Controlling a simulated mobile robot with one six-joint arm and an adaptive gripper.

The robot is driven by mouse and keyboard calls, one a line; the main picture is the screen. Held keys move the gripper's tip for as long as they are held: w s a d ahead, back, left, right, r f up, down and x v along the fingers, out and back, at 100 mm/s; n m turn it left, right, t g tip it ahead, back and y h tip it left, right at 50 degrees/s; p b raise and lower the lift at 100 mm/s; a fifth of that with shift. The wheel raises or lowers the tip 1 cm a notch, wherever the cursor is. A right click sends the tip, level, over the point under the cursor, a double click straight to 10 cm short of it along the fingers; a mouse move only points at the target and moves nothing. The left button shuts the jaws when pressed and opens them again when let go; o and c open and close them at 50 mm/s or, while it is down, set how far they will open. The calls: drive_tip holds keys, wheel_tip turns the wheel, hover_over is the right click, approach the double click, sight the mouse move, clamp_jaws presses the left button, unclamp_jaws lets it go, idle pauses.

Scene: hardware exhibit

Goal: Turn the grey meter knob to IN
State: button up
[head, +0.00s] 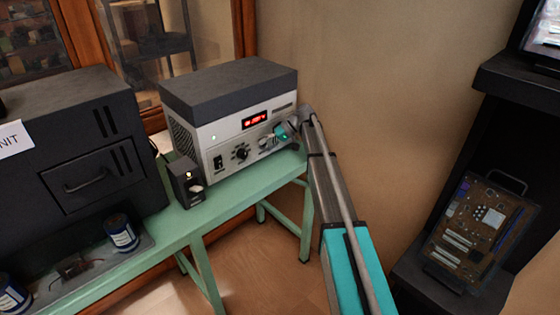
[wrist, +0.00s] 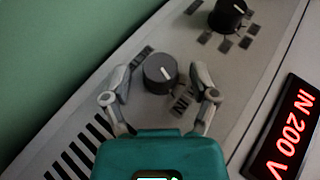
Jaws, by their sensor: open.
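The grey meter knob (wrist: 160,73) is round, dark grey, with a short white mark on its right half. It sits on the meter's light front panel (wrist: 120,90). Small dark labels lie around it; one at its lower right seems to read IN. My gripper (wrist: 167,65) is open, with one finger on each side of the knob and visible gaps beside it. In the head view, my gripper (head: 267,141) is at the right part of the meter (head: 210,140) front and hides the grey knob there.
A black knob (wrist: 228,14) with several labels is further along the panel, and the red display (wrist: 290,125) reads IN 200 V. The meter stands on a green bench (head: 235,192). A small black box (head: 185,182) stands left of it, beside a larger dark cabinet (head: 60,120).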

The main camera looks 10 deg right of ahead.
drive_tip(key=shift+r+p, duration=0.15)
drive_tip(key=shift+p, duration=0.15)
drive_tip(key=h+p, duration=0.1)
drive_tip(key=t+h+p, duration=0.1)
drive_tip(key=p, duration=0.1)
drive_tip(key=shift+s+a+r+n+h, duration=0.2)
drive_tip(key=shift+n+h, duration=0.1)
drive_tip(key=shift+n, duration=0.1)
drive_tip(key=n+t+h+p, duration=0.1)
drive_tip(key=t+h+p, duration=0.1)
drive_tip(key=h, duration=0.1)
drive_tip(key=shift+a+t+h+p, duration=0.1)
drive_tip(key=shift+t+h+p, duration=0.2)
drive_tip(key=shift+h+p, duration=0.1)
drive_tip(key=p+v, duration=1.3)
drive_tip(key=v, duration=0.1)
drive_tip(key=s+d+f+m+g+h+b, duration=0.1)
drive_tip(key=s+f+m+h+b, duration=0.1)
drive_tip(key=s, duration=1.2)
drive_tip(key=s+d+f+m+g+h+b, duration=0.1)
drive_tip(key=s+f+m+b, duration=0.2)
drive_tip(key=s, duration=1.1)
wheel_tip(320, 180, down, 4)
drive_tip(key=shift+s+r+h+b, duration=0.2)
drive_tip(key=shift+h+b, duration=0.2)
drive_tip(key=shift+b, duration=0.7)
drive_tip(key=s+m, duration=0.1)
drive_tip(key=s, duration=0.5)
drive_tip(key=shift+d+h, duration=0.3)
drive_tip(key=shift+d, duration=0.2)
